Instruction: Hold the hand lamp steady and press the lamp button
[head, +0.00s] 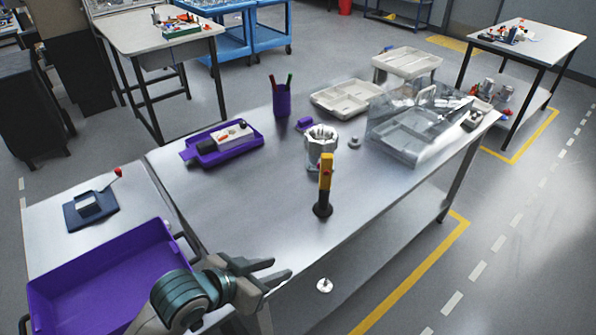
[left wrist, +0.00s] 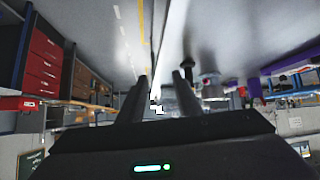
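The hand lamp (head: 326,172) is yellow and black and stands upright on its dark round base near the front edge of the metal table (head: 250,205). A small red spot, perhaps the button, shows on its yellow body. My left gripper (head: 279,269) is at the table's front edge, to the left of the lamp and nearer to me. Its fingers are apart with nothing between them, clear of the lamp. In the left wrist view the two fingers (left wrist: 162,88) are also spread and empty. I cannot make out the lamp surely there. My right gripper is not in view.
A ribbed metal housing (head: 321,145) stands just behind the lamp. A clear-walled box (head: 415,125) is at the right, and a purple tray (head: 222,143) and purple pen cup (head: 282,100) are further back. A purple bin (head: 105,275) is at lower left. The table left of the lamp is bare.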

